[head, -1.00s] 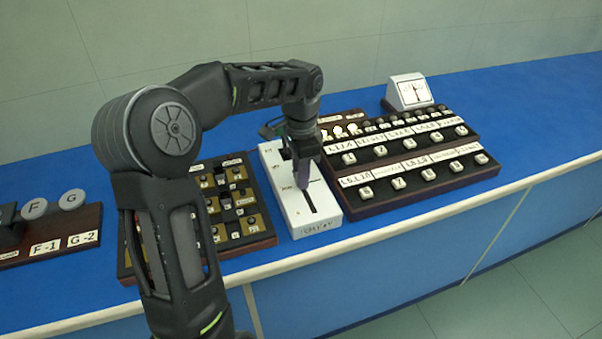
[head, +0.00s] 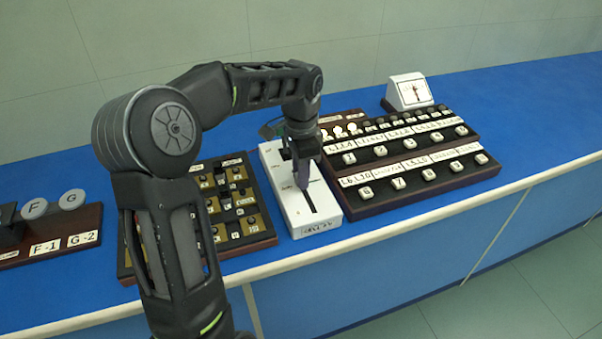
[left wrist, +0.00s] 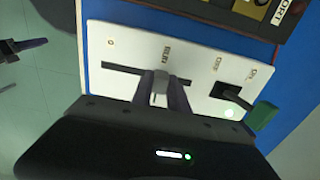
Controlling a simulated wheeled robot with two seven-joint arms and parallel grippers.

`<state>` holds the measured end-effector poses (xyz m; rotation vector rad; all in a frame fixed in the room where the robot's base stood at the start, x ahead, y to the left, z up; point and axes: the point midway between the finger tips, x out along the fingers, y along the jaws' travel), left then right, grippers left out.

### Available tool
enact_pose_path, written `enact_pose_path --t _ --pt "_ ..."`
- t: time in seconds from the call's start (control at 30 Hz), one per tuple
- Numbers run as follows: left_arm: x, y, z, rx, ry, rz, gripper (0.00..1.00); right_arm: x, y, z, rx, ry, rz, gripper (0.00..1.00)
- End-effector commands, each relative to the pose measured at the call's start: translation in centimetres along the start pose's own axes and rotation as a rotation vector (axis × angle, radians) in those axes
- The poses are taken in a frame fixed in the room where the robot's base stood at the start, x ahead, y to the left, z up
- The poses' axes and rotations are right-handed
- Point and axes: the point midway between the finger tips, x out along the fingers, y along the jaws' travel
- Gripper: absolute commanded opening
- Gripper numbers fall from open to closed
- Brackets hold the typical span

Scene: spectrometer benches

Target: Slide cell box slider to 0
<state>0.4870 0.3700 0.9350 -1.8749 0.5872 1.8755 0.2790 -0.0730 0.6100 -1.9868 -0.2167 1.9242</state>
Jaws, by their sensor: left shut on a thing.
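The cell box (head: 322,219) is a white box with a dark slot, lying on the blue bench between two dark panels. The slot runs on from the fingers toward the "0" end. In the head view the gripper hides the slider.
A dark panel with brass-coloured parts (head: 262,239) stands close on the left of the box. A stepped panel with white knobs (head: 430,190) stands close on the right. A white meter (head: 408,92) is behind. The bench's front edge is near the box.

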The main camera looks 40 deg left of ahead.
Motion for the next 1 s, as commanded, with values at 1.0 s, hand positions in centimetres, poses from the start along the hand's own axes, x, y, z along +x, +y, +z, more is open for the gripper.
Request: enact_pose_path --t 1.0 --pt "0.0 8.6 -0.1 0.001 0.0 0.004 0.0 2.0 0.8 0.0 0.0 0.002 0.0 0.36"
